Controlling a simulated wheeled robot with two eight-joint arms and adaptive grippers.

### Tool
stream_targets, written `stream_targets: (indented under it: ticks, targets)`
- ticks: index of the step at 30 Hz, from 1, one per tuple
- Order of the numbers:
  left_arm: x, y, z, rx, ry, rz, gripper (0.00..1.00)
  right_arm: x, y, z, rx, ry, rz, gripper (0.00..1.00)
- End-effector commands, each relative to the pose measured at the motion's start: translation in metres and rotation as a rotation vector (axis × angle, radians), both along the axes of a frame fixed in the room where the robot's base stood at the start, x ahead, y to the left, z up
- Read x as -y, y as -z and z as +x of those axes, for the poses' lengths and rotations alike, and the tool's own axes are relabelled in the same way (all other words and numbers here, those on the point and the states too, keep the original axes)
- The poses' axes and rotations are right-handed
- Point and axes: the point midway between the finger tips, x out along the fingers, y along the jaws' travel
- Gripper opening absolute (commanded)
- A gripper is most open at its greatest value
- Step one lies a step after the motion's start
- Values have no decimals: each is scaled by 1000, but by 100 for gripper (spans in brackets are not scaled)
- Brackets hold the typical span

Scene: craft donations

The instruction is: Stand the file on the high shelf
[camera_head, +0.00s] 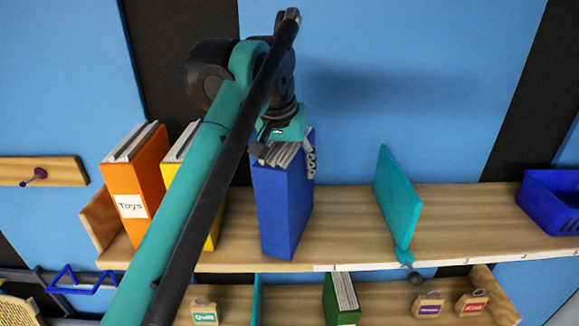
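The blue file (281,205) is upright over the high shelf (340,225), right of the yellow file (213,228) and left of a teal divider (398,197). Its lower edge is close to the shelf's front edge; I cannot tell whether it rests on the board. The left finger is partly hidden by the gripper body. My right gripper is not in view.
An orange file (133,190) labelled Toys stands at the left. My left arm covers part of the yellow file. Bare shelf lies between blue file and divider, and right of the divider up to a blue bin (550,202). A green file (341,299) stands below.

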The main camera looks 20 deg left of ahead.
Motion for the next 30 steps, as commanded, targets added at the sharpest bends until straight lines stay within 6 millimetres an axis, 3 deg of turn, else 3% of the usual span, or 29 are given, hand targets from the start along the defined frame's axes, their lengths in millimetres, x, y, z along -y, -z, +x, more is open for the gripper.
stream_targets:
  ticks: [1,2,4,17,23,30]
  targets:
    - [0,0,1,1,0,0,0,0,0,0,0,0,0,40]
    - [0,0,1,1,0,0,60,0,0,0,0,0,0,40]
    - [0,0,1,1,0,0,78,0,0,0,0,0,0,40]
    - [0,-6,-2,0,0,0,79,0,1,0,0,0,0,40]
    - [-2,-34,-12,0,0,0,79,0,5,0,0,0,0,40]
    - [-5,-81,-29,0,0,0,79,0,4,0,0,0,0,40]
